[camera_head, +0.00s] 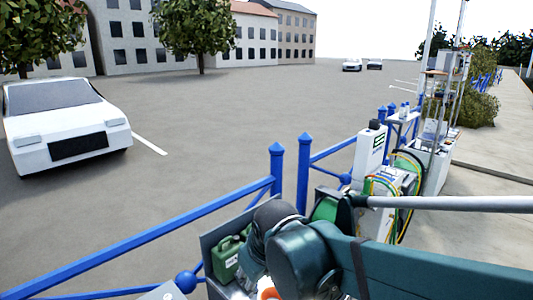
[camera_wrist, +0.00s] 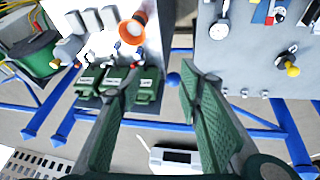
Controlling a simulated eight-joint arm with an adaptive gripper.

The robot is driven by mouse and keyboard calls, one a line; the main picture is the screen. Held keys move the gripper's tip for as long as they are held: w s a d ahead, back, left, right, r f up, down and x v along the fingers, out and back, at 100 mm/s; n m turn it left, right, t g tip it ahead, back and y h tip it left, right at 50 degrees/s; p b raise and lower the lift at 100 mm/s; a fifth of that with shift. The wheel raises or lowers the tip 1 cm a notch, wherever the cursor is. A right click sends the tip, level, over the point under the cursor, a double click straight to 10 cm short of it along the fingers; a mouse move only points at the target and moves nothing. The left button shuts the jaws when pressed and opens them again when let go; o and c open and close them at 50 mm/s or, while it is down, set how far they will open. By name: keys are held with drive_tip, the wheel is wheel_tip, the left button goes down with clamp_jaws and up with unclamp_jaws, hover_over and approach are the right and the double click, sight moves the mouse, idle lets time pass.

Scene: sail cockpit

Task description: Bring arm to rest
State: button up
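My gripper (camera_wrist: 160,85) shows in the wrist view with two long dark fingers with green ribbed inner faces. The fingers stand well apart with nothing between them. Past the left finger are green canisters (camera_wrist: 145,84) and an orange funnel-shaped thing (camera_wrist: 131,30). In the head view my teal arm crosses the lower right and folds down toward the bottom middle. My gripper cannot be made out in that view. One green canister (camera_head: 226,258) shows left of my arm there.
A blue railing (camera_head: 150,237) runs close to my arm. A white cabinet (camera_head: 370,150) with hoses stands behind it. In the wrist view, a grey panel with tools (camera_wrist: 255,50) is at right and a green drum (camera_wrist: 32,55) at left. Open pavement with a white car (camera_head: 68,128) lies beyond.

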drive_tip(key=s+d+f+m+t+b, duration=0.1)
drive_tip(key=s+d+m, duration=0.1)
drive_tip(key=d, duration=0.6)
drive_tip(key=s+d+f+m+h+b, duration=0.1)
drive_tip(key=s+d+f+m+b, duration=0.1)
drive_tip(key=s+d, duration=0.3)
drive_tip(key=s+d+f+m+t+b, duration=0.1)
drive_tip(key=s+d+f+m, duration=0.1)
drive_tip(key=d, duration=0.9)
drive_tip(key=shift+s+d+m+t+h+b, duration=0.3)
drive_tip(key=shift+s+m+h, duration=0.1)
drive_tip(key=shift+s+m, duration=0.6)
drive_tip(key=shift+s, duration=0.1)
